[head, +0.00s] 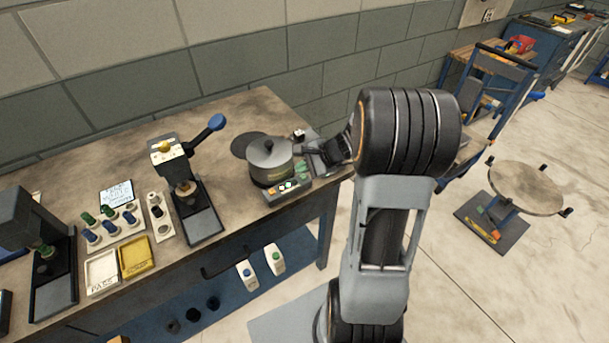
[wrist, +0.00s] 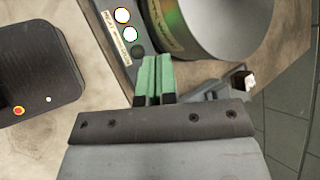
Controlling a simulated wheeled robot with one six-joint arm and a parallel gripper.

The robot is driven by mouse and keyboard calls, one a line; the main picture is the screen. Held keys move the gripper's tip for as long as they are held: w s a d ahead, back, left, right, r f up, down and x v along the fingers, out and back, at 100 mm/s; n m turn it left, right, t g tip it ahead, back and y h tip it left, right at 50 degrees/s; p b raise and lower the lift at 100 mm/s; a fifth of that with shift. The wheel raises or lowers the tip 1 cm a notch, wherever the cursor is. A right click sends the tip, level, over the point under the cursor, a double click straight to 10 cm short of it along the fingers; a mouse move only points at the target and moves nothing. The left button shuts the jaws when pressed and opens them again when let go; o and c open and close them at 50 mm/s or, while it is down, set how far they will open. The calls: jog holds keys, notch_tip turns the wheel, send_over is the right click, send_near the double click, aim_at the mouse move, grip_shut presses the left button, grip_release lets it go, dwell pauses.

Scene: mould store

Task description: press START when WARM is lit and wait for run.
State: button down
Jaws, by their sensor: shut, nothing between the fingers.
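The metal pot (head: 269,158) has a dark lid knob and stands at the back of a small control panel (head: 287,190) on the bench. The pot's curved side also shows in the wrist view (wrist: 225,25). In the wrist view the panel (wrist: 115,50) has a bright lamp with an orange rim (wrist: 122,15), a bright lamp with a green rim (wrist: 130,34) and a dark round part (wrist: 137,50). Contact cannot be told.
A lever press (head: 185,180) with a blue knob stands left of the pot. A pale tray (head: 101,272), a yellow tray (head: 137,258) and several small bottles are further left. Bare bench separates press and pot.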

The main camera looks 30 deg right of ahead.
aim_at(303, 177)
jog(key=shift+f, duration=0.1)
jog(key=shift+f+b, duration=0.3)
jog(key=shift+b, duration=0.2)
jog(key=shift+f+b, duration=0.5)
dwell(0.7)
jog(key=shift+r, duration=0.15)
dwell(0.3)
jog(key=shift+r+p, duration=0.7)
jog(key=shift+r, duration=0.05)
jog(key=shift+r, duration=0.1)
jog(key=shift+r+p, duration=1.95)
jog(key=shift+r, duration=0.5)
